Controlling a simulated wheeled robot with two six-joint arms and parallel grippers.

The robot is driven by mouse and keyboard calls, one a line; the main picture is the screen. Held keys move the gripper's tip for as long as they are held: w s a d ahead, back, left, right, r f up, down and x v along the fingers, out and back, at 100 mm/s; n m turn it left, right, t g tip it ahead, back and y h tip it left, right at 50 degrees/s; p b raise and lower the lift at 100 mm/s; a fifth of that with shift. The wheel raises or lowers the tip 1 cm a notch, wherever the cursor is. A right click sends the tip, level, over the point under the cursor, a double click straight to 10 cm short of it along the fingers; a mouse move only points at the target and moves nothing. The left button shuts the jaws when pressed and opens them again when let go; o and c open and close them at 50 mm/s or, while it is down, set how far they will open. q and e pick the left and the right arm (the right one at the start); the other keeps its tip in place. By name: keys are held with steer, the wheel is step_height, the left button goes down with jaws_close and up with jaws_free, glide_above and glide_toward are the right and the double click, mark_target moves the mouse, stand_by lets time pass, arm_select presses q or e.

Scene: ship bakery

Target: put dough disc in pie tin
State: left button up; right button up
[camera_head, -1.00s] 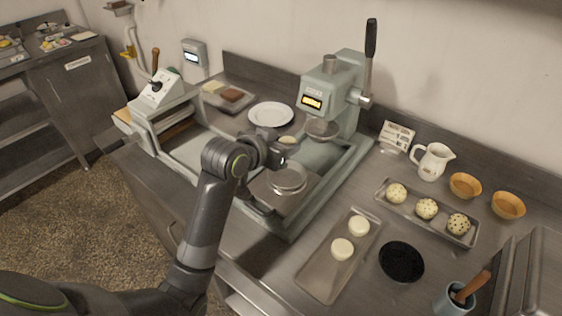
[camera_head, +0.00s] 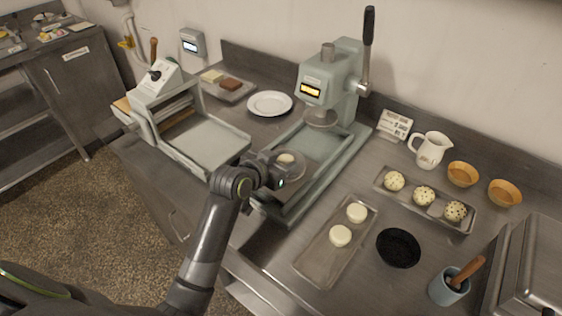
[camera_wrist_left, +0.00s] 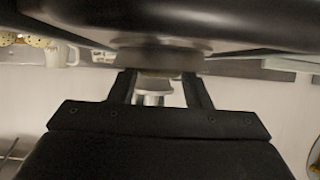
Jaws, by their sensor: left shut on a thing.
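A small pale round piece of dough (camera_head: 286,158) is between the fingers of my left gripper (camera_head: 282,168). It sits at the round lower plate (camera_head: 300,168) of the green press; whether it touches is hard to tell. In the left wrist view, the fingertips (camera_wrist_left: 160,74) close around the shaded dough (camera_wrist_left: 160,60), against the dark plate (camera_wrist_left: 90,15). No wide flat dough disc shows. Two orange-brown cups (camera_head: 463,174) and a black round dish (camera_head: 398,248) stand at the right; which is the pie tin is unclear. My right gripper is not in view.
The press head (camera_head: 320,118) hangs above the plate, its lever (camera_head: 368,50) upright. A tray (camera_head: 318,262) holds two pale dough pieces. Another tray (camera_head: 385,196) holds three speckled balls. A jug (camera_head: 430,150), white plate (camera_head: 270,103) and sheeter (camera_head: 205,143) stand nearby.

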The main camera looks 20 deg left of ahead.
arm_select(q)
steer(key=o, duration=0.7)
steer(key=shift+f, duration=0.1)
steer(key=shift+r, duration=0.2)
steer(key=v, duration=1.2)
steer(key=shift+f, duration=0.1)
